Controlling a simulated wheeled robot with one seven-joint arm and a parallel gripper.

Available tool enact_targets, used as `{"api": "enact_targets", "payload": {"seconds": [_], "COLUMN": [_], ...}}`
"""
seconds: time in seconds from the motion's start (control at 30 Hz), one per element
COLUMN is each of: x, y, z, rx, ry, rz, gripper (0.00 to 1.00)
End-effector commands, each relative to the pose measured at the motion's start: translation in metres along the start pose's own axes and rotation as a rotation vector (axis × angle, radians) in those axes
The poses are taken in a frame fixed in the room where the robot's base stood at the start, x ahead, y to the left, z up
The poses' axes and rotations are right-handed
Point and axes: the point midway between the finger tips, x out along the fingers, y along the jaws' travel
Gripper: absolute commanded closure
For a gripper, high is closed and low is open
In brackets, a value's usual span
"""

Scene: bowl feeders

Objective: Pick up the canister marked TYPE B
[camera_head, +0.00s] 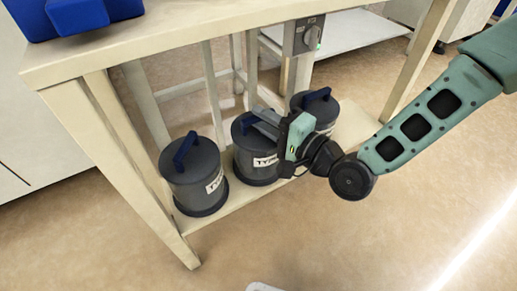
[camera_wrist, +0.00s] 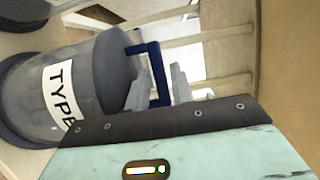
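Three dark grey canisters with blue handles stand on the low shelf: the left canister (camera_head: 190,183), the middle canister (camera_head: 250,165) and the right canister (camera_head: 325,113). My gripper (camera_head: 263,122) is at the top of the middle canister, by its blue handle. In the wrist view the handle (camera_wrist: 156,70) shows between the two open fingers (camera_wrist: 160,88), with gaps beside it. That canister (camera_wrist: 95,75) has a white label (camera_wrist: 59,95) reading TYPE; its last letter is cut off by my gripper's body. The left label's last letter is unreadable, and the right canister is partly hidden.
The cream table top (camera_head: 165,40) overhangs the canisters, with its leg (camera_head: 140,165) at the front left. A grey switch box (camera_head: 303,37) hangs from the table edge. Blue bins (camera_head: 75,15) sit on top.

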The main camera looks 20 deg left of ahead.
Motion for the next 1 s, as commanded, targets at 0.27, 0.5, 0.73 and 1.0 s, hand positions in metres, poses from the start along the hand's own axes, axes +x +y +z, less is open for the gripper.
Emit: {"api": "enact_targets", "payload": {"seconds": [0.27,0.5,0.73,1.0], "x": [-0.0004,-0.0006,-0.0006,-0.0007], "y": [-0.0003,-0.0002,-0.0001,0.0], "z": [-0.0002,-0.0002,-0.0003,-0.0004], "rx": [-0.001,-0.001,-0.001,-0.001], "ry": [0.0,0.0,0.0,0.0], "rz": [0.0,0.0,0.0,0.0], "gripper": [1.0,1.0,1.0,1.0]}}
